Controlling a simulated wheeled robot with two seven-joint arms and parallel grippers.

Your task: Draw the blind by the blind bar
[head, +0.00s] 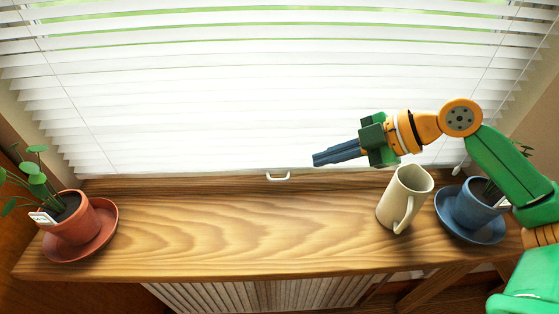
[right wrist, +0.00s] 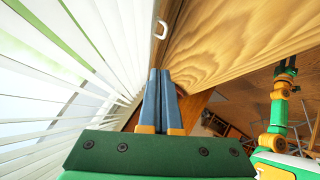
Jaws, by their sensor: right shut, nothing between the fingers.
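The white slatted blind (head: 230,90) hangs over the window, with its slats down close to the wooden sill. A small white handle (head: 278,177) shows at the middle of the wooden strip below the blind. It also shows at the top of the right wrist view (right wrist: 160,28). I cannot tell how the strip joins the blind. My right gripper (head: 315,158) is shut and empty, its blue fingers pointing left, up and to the right of the handle and apart from it.
A cream mug (head: 408,190) stands on the wooden sill (head: 240,235), below my right forearm. A blue pot (head: 475,208) on a saucer is right of it. A terracotta pot (head: 75,220) with a plant stands at the far left. The middle of the sill is clear.

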